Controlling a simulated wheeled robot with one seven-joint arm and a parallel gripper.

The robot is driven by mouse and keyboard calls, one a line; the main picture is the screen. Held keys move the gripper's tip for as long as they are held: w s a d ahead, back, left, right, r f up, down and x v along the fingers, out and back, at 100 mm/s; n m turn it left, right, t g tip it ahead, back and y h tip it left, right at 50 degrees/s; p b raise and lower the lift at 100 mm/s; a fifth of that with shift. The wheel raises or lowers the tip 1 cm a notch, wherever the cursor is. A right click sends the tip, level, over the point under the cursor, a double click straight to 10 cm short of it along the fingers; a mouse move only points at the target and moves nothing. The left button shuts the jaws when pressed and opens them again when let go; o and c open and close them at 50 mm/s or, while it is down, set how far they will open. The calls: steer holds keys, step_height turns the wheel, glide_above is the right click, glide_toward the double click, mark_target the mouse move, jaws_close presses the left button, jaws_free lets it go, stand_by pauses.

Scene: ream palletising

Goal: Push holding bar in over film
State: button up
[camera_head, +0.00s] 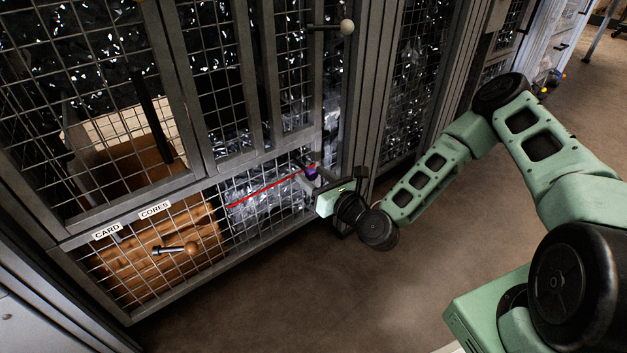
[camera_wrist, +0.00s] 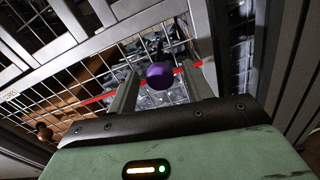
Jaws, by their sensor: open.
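A purple ball knob (camera_head: 311,173) is at the right end of the lower mesh front, over the compartment of crumpled clear film (camera_head: 268,195). A thin red bar or strip (camera_head: 270,187) runs slantwise across that mesh front, its right end near the knob. In the wrist view the purple knob (camera_wrist: 160,75) lies between the fingers of my gripper (camera_wrist: 163,82), with the red bar (camera_wrist: 98,98) behind it. My gripper (camera_head: 308,180) is open at the knob. I cannot tell whether either finger touches it. The rod behind the knob is hidden.
A pale knob (camera_head: 347,27) projects higher up. Mesh cages stand behind. The floor (camera_head: 270,300) in front is clear.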

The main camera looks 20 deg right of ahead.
mark_target(305, 167)
steer(key=shift+w, duration=0.3)
jaws_close()
steer(key=shift+p+x, duration=0.3)
steer(key=shift+x, duration=1.35)
jaws_free()
